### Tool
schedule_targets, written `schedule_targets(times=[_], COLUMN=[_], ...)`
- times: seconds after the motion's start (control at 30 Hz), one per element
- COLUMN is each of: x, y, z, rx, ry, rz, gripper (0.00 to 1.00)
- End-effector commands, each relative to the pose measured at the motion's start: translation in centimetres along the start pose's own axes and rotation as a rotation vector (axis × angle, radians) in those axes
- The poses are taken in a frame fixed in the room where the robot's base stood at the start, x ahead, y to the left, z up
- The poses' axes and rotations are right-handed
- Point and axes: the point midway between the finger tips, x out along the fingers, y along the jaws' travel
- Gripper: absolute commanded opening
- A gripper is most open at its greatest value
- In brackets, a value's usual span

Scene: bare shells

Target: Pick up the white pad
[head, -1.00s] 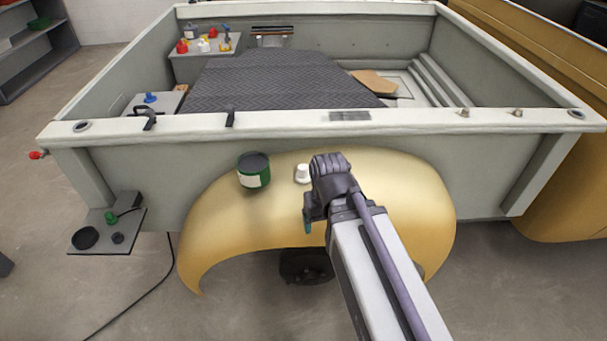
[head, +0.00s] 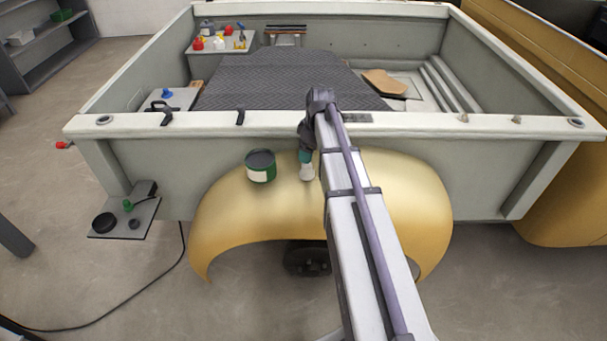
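The white pad (head: 307,173) is a small white piece on top of the yellow fender (head: 235,215), just right of a green can. My gripper (head: 306,158) points down right above the pad, and its teal tip overlaps the pad's upper part in the head view. I cannot tell whether the fingers touch the pad or are closed around it. The arm reaches in from the lower right and hides the fender's middle.
The green can (head: 260,174) with a dark lid stands close left of the pad. The trailer's pale side rail (head: 400,125) runs behind my gripper. A small grey shelf (head: 120,222) with black and green items juts out at left.

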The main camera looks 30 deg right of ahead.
Motion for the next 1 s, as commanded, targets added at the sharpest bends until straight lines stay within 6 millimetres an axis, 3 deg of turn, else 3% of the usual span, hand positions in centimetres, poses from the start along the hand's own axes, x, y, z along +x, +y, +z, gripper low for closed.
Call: schedule_targets(times=[0.03, 0.13, 0.37, 0.63, 0.87, 1.0], x=[2.1, 4.2, 4.8, 9.8, 9.6, 9.6], y=[0.0, 0.0, -0.1, -0.2, -0.2, -0.2], z=[0.2, 0.2, 0.1, 0.2, 0.1, 0.1], rx=[0.0, 0.001, 0.002, 0.001, 0.002, 0.002], ry=[0.0, 0.0, -0.001, -0.001, -0.001, -0.001], rz=[0.0, 0.0, 0.0, 0.0, 0.0, 0.0], gripper=[0.82, 0.82, 0.82, 0.82, 0.82, 0.71])
